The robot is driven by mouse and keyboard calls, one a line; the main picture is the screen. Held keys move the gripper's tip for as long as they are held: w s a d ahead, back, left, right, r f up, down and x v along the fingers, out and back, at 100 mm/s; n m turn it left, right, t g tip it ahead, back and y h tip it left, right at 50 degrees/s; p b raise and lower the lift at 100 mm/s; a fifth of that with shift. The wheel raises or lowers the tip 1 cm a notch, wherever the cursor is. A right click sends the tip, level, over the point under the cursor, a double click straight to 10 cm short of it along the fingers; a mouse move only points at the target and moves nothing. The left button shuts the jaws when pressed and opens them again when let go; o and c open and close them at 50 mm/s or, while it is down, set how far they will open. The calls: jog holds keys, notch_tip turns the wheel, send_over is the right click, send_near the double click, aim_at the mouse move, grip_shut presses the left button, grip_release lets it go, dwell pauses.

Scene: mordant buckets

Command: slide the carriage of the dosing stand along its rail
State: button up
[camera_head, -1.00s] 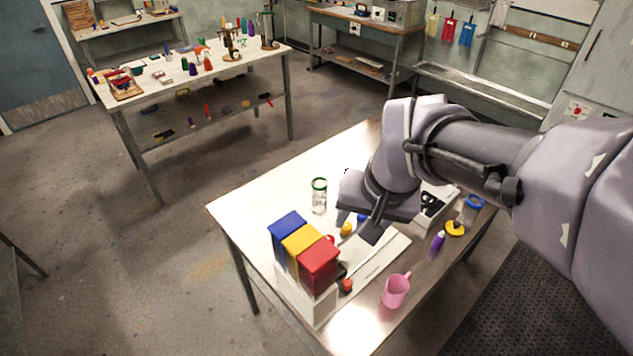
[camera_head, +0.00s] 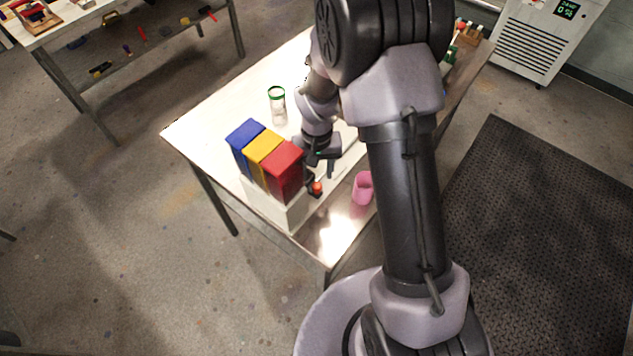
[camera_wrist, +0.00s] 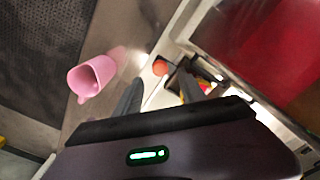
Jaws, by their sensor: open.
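The dosing stand has a white base (camera_head: 272,207) bearing a blue (camera_head: 243,140), a yellow (camera_head: 264,152) and a red (camera_head: 284,172) hopper. A round orange-red knob (camera_head: 317,187) sits low at its right side, apparently on the carriage, whose body and rail are mostly hidden. My gripper (camera_head: 321,176) is open just above and behind the knob. In the wrist view the knob (camera_wrist: 160,67) shows just beyond and between my two spread fingertips (camera_wrist: 159,88). I see no clear contact with it. The red hopper (camera_wrist: 262,45) fills the upper right there.
A green-rimmed glass jar (camera_head: 278,105) stands behind the hoppers. The table's front edge is near the stand. Dark matting covers the floor at right.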

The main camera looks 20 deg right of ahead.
aim_at(317, 185)
notch_tip(317, 185, down, 5)
jog(key=shift+f+b, duration=0.2)
jog(key=shift+b, duration=0.15)
grip_shut()
dwell(1.3)
